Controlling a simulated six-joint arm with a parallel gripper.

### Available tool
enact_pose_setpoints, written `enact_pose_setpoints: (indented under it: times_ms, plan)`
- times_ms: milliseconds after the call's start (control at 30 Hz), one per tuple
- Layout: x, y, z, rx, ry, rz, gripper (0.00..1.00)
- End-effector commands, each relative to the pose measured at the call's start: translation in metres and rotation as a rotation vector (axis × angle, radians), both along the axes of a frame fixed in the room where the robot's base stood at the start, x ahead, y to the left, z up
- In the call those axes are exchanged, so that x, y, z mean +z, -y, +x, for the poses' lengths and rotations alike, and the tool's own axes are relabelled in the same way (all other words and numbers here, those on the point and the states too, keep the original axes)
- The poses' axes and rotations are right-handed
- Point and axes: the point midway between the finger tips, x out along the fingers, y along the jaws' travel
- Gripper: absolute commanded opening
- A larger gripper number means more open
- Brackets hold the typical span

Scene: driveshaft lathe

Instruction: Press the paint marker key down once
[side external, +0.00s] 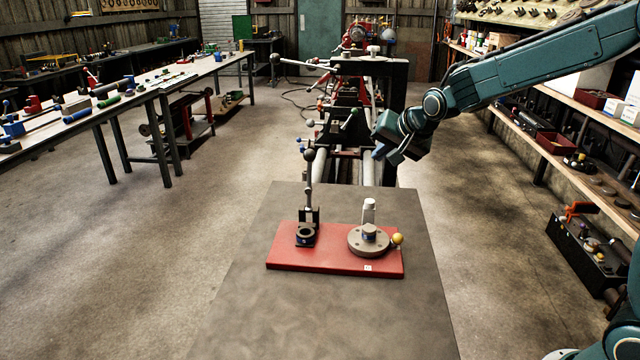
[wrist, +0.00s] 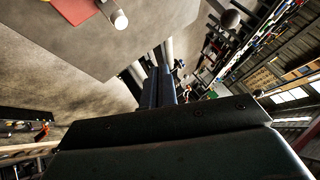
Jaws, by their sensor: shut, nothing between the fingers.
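A red board (side external: 335,262) lies on a grey table. On its right is a round grey flange (side external: 369,240) with a yellow ball knob (side external: 397,239). A white-capped post (side external: 369,208) stands just behind the flange; it also shows in the wrist view (wrist: 118,18). On the left stands a black fixture (side external: 307,234) with an upright ball-topped lever (side external: 309,165). I cannot tell which of these parts is the paint marker key. My gripper (side external: 379,151) is shut and empty, in the air above and behind the board, apart from everything on it. Its fingers (wrist: 158,84) are together.
The grey table (side external: 330,320) is bare in front of the board. Behind it stands a lathe-like machine (side external: 350,130) with several levers. A long bench with tools (side external: 110,95) runs along the left. Shelves (side external: 550,150) and an open black toolbox (side external: 585,255) are on the right.

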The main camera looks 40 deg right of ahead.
Motion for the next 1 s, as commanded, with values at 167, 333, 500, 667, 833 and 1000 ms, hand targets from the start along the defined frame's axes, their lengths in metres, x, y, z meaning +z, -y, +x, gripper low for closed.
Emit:
enact_pose_setpoints:
  times_ms: [167, 333, 500, 667, 833, 1000]
  plan:
    - [-0.011, 0.006, 0.016, -0.036, 0.019, 0.025, 0.00]
    - [-0.014, 0.008, 0.021, -0.047, 0.025, 0.033, 0.00]
    - [-0.014, 0.008, 0.021, -0.048, 0.027, 0.033, 0.00]
    - [-0.014, 0.007, 0.021, -0.047, 0.027, 0.033, 0.00]
    - [-0.017, 0.007, 0.021, -0.047, 0.025, 0.032, 0.00]
    - [-0.026, 0.007, 0.021, -0.047, 0.024, 0.032, 0.00]
